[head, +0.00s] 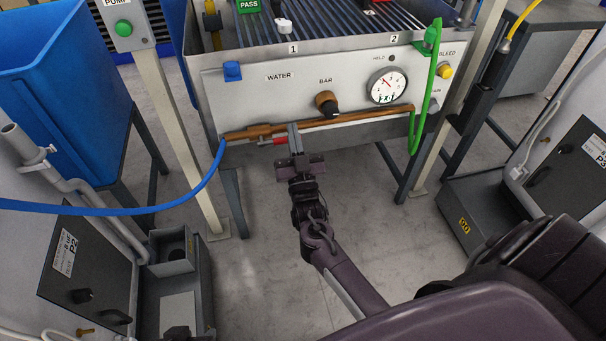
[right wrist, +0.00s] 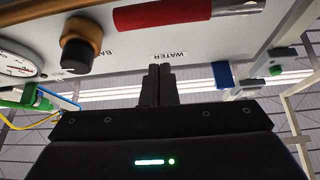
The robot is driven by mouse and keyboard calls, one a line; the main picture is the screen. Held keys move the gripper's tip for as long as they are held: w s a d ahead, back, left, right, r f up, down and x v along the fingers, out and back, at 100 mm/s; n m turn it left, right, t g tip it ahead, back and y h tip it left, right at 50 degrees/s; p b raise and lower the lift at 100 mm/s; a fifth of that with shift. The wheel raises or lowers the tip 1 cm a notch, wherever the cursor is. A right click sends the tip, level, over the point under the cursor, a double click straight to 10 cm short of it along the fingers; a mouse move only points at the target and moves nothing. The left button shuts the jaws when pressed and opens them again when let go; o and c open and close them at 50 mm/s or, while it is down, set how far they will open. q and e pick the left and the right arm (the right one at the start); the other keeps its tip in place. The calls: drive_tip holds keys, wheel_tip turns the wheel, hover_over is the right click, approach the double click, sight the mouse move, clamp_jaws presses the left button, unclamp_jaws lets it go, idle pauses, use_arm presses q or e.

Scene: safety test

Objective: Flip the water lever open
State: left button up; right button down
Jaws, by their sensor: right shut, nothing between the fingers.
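The water lever has a red grip (head: 280,140) and lies horizontally under the WATER label, along the lower edge of the white panel (head: 260,92). In the right wrist view, the red grip (right wrist: 162,13) and its metal shank cross the top of the picture. My right gripper (head: 293,128) is shut and empty beside the grip's right end; the head view does not show whether they touch. In the right wrist view, its fingers (right wrist: 159,70) are together, apart from the red grip in the picture.
A copper-brown pipe (head: 345,119) runs along the panel's lower edge. The panel carries a BAR knob (head: 327,103), a gauge (head: 387,86) and a blue fitting (head: 232,71). A blue hose (head: 180,204) lies left, a green hose (head: 414,125) right. Open floor lies below.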

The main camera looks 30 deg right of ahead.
drive_tip(key=v, duration=1)
drive_tip(key=shift+d, duration=0.2)
drive_tip(key=shift+w+f, duration=0.1)
